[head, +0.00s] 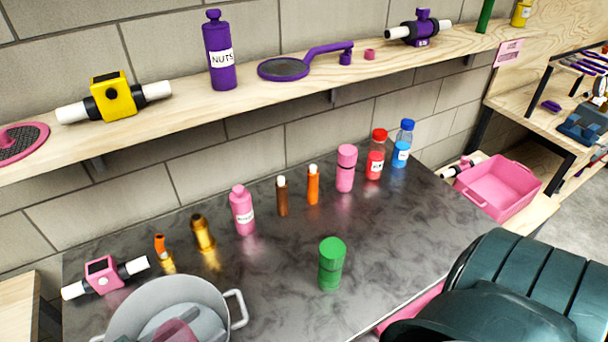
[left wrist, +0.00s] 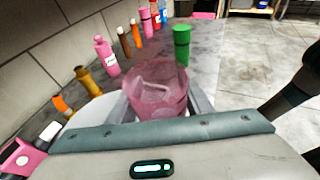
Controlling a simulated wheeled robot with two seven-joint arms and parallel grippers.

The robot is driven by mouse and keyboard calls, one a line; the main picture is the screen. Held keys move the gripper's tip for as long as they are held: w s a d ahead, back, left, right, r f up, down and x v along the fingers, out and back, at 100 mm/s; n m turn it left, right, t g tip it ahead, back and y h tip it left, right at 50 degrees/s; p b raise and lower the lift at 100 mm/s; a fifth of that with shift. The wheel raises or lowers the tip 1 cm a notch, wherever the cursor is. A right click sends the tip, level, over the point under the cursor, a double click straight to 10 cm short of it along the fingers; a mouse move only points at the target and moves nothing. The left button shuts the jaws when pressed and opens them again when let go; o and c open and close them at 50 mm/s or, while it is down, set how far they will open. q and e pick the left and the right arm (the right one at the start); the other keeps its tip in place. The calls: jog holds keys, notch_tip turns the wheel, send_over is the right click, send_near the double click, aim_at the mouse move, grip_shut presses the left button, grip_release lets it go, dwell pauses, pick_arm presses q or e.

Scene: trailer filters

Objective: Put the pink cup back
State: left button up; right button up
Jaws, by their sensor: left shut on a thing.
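The pink cup is translucent and shows best in the left wrist view (left wrist: 158,92), upright between the fingers. My left gripper (left wrist: 160,100) is shut on it. In the head view, the cup (head: 174,333) shows only in part at the bottom edge, over or inside a grey pot (head: 122,306); I cannot tell which. The gripper's fingers are hard to make out there. My right gripper is not in view.
Pink (head: 242,210), green (head: 330,265) and several other bottles stand on the dark counter (head: 400,225). A pink valve (head: 104,272) lies left of the pot. A wooden shelf (head: 190,115) runs above. A pink bin (head: 497,190) stands at right. The counter's middle is fairly clear.

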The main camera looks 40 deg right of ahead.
pick_arm(q)
jog(key=w+a+n+t+b, duration=0.1)
jog(key=w+a, duration=0.2)
jog(key=a, duration=0.5)
jog(key=w+a+f+n+t+y+b, duration=0.1)
jog(key=w+a+t+b, duration=0.1)
jog(key=a, duration=0.7)
jog(key=w+a+f+n+t+y+b, duration=0.1)
jog(key=w+a, duration=0.3)
jog(key=a, duration=0.4)
jog(key=shift+w+a+f+n+t, duration=0.2)
jog(key=shift+w+f+n+t, duration=0.15)
jog(key=shift+n, duration=0.25)
jog(key=shift+s+d, duration=0.1)
jog(key=shift+s, duration=0.1)
